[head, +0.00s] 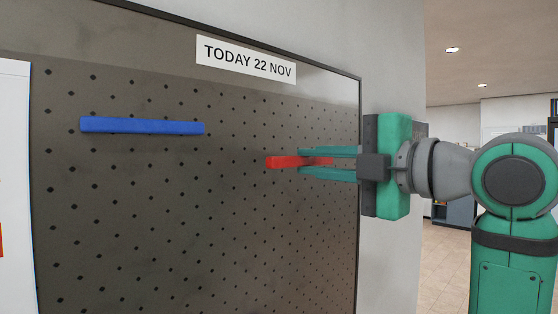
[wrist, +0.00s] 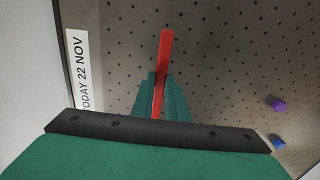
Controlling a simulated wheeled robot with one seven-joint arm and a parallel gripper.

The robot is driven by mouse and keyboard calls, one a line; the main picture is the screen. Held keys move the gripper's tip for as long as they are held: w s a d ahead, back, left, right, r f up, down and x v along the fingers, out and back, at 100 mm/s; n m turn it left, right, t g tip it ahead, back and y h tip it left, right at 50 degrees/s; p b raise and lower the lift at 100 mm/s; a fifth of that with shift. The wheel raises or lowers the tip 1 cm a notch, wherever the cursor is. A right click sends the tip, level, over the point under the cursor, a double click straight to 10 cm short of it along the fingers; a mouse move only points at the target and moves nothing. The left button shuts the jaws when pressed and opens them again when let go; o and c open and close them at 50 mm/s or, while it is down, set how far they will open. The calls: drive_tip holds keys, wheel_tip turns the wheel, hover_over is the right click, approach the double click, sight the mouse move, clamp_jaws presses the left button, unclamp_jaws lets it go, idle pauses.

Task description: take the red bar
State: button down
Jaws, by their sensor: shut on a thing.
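The red bar (head: 280,162) is a short, slim bar at the pegboard, right of the blue bar in the head view. My gripper (head: 304,163) reaches in from the right with its two green fingers above and below the bar, shut on it. In the wrist view the red bar (wrist: 165,60) sticks out beyond the fingers (wrist: 157,90). Its near part lies between them. I cannot tell whether the bar touches the board.
The dark pegboard (head: 150,200) carries a blue bar (head: 142,126) at the left and a date label (head: 246,60) at the top. The wrist view shows a purple object (wrist: 277,104) and a small blue object (wrist: 278,141) at the right. A white panel (head: 15,180) stands at the far left.

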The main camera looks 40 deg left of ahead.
drive_tip(key=shift+s+d, duration=0.15)
drive_tip(key=shift+d, duration=2.1)
